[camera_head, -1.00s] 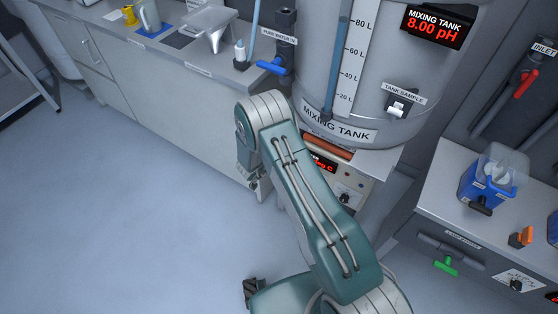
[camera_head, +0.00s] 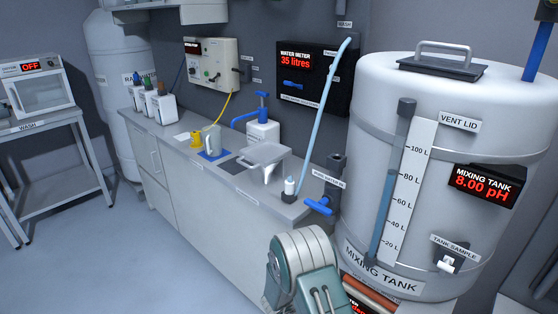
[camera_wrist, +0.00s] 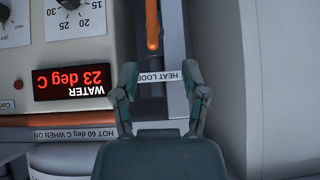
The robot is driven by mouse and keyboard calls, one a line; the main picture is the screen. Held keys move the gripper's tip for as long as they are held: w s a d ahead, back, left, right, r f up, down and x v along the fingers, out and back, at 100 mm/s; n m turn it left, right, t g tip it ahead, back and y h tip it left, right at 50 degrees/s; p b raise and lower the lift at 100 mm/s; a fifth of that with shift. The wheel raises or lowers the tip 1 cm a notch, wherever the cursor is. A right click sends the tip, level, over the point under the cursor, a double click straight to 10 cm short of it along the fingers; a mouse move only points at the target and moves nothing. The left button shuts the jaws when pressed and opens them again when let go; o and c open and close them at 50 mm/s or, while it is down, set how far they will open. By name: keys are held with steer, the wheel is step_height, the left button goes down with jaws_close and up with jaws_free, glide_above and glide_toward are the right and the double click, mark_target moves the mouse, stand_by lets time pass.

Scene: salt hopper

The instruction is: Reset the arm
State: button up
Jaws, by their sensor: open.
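My gripper (camera_wrist: 160,80) is open and empty in the wrist view, with its two fingers apart. A control panel (camera_wrist: 70,30) with a dial and a red display (camera_wrist: 72,82) reading WATER 23 deg C is on the left, upside down. In the head view my arm shows at the bottom centre, in front of the mixing tank's base. My gripper is out of sight there.
The mixing tank (camera_head: 450,120) stands right, reading 8.00 pH. The bench (camera_head: 225,185) runs along the wall with a jug (camera_head: 212,140), a clear-topped container (camera_head: 265,158) and white bottles. A blue valve handle (camera_head: 318,205) juts beside the tank. Floor (camera_head: 100,265) is clear at left.

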steer(key=a+r+n+t+y, duration=0.1)
steer(key=a+r+n+y, duration=0.15)
steer(key=r, duration=1.05)
steer(key=a+r+n+t+y, duration=0.15)
steer(key=r+y, duration=0.25)
steer(key=r, duration=1)
steer(key=s+d+r+n+g+y, duration=0.2)
steer(key=s+d+r+n, duration=0.15)
steer(key=s+r, duration=1.1)
steer(key=s+d+h, duration=0.1)
steer(key=s+d, duration=0.2)
steer(key=s, duration=0.6)
steer(key=s+d+r+n+g+h, duration=0.1)
steer(key=s+d, duration=0.2)
steer(key=s, duration=0.6)
steer(key=shift+r+h, duration=0.2)
steer(key=shift+h, duration=0.15)
steer(key=shift+n+g, duration=0.25)
